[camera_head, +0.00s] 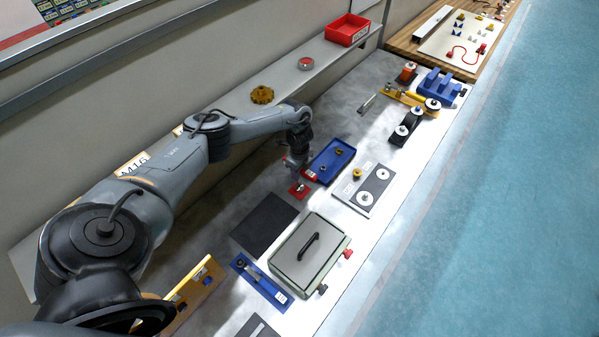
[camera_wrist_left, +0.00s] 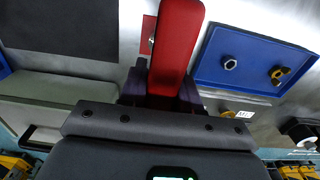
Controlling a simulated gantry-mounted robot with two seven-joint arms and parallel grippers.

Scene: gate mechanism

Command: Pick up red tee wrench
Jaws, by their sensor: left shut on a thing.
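The red tee wrench (camera_wrist_left: 176,45) shows in the left wrist view as a thick red bar between my fingers; its lower part is hidden by the gripper. My left gripper (camera_head: 297,168) is shut on it, and its fingers also show in the left wrist view (camera_wrist_left: 160,90). In the head view the gripper is over the bench beside the blue tray (camera_head: 322,173), and only a bit of red shows at the fingers. A small red plate (camera_head: 299,190) lies just below the gripper. My right gripper is in neither view.
The blue tray holds nuts. A dark mat (camera_head: 264,226) and a grey lidded box (camera_head: 310,252) with a black handle stand nearer. A plate with round white discs (camera_head: 367,188) is to the right. A red bin (camera_head: 347,30) sits on the back shelf.

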